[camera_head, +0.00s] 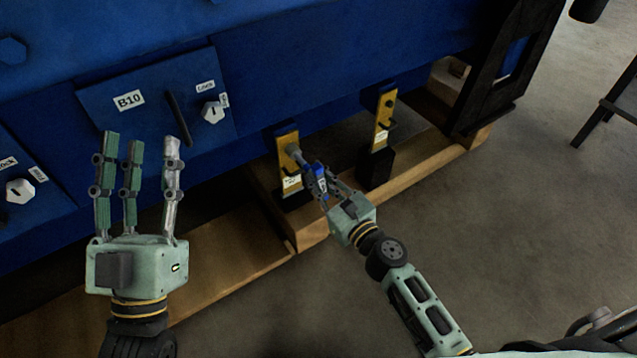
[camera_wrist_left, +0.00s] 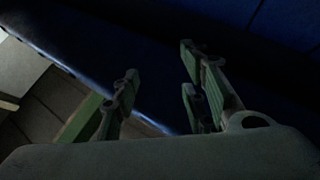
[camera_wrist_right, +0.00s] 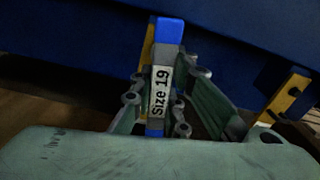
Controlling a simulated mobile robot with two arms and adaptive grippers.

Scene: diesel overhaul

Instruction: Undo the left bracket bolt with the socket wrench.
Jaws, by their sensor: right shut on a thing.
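The left yellow bracket (camera_head: 288,158) stands at the lower edge of the blue engine. My right gripper (camera_head: 322,186) is shut on the socket wrench (camera_head: 319,180), which is blue with a grey socket end. The socket end (camera_head: 295,152) points at the left bracket and meets its upper part. The bolt is hidden there, so I cannot tell if the socket is seated. In the right wrist view the wrench (camera_wrist_right: 160,85) shows a "Size 19" label between the fingers. My left gripper (camera_head: 140,150) is open and empty, fingers up, in front of the engine.
A second yellow bracket (camera_head: 384,120) with a dark bolt stands to the right. Wooden beams (camera_head: 400,165) run under the engine. The floor (camera_head: 480,220) at right is clear.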

